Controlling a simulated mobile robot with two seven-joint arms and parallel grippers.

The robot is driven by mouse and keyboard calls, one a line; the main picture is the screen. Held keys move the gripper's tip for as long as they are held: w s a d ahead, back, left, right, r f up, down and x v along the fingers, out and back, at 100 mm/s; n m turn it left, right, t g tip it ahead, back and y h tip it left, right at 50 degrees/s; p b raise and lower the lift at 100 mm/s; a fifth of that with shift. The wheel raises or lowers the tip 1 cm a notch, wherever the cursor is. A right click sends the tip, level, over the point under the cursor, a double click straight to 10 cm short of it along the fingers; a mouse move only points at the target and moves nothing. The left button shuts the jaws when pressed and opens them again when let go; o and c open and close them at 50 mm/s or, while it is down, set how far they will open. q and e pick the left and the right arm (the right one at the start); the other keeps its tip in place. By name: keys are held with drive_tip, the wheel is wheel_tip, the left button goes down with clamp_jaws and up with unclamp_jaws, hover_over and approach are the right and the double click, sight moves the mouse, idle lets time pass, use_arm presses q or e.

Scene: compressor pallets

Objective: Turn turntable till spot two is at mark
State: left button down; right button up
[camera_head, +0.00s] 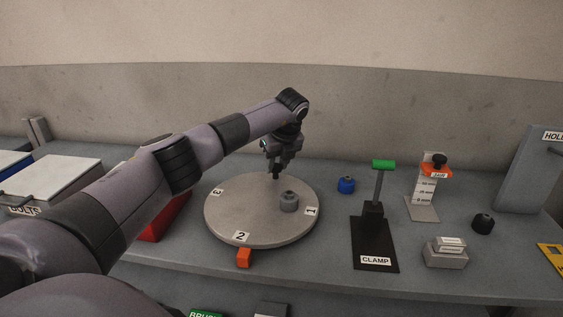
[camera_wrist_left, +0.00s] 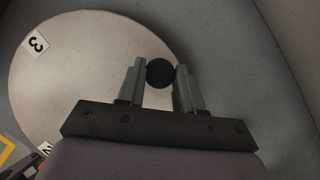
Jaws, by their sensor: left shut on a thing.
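The turntable (camera_head: 262,218) is a round grey disc on the bench with white labels 1, 2 and 3 near its rim. Label 2 (camera_head: 241,237) is at the front, close to the orange mark block (camera_head: 244,257) and slightly left of it. Label 1 (camera_head: 311,211) is at the right and label 3 (camera_head: 217,192) at the back left. My left gripper (camera_head: 276,172) is over the disc's back part. In the left wrist view, it is shut on a round black knob (camera_wrist_left: 160,72). My right gripper is not in view.
A grey knobbed part (camera_head: 289,201) stands on the disc. A red bin (camera_head: 168,220) is at the left, partly behind my left arm.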

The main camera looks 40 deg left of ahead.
use_arm(q)
drive_tip(key=shift+s+a+r+n, duration=0.15)
drive_tip(key=shift+s+a+n, duration=0.05)
drive_tip(key=shift+a+n, duration=0.55)
drive_tip(key=shift+n, duration=0.15)
drive_tip(key=c, duration=0.8)
unclamp_jaws()
drive_tip(key=shift+s, duration=0.1)
drive_tip(key=shift+v, duration=3.55)
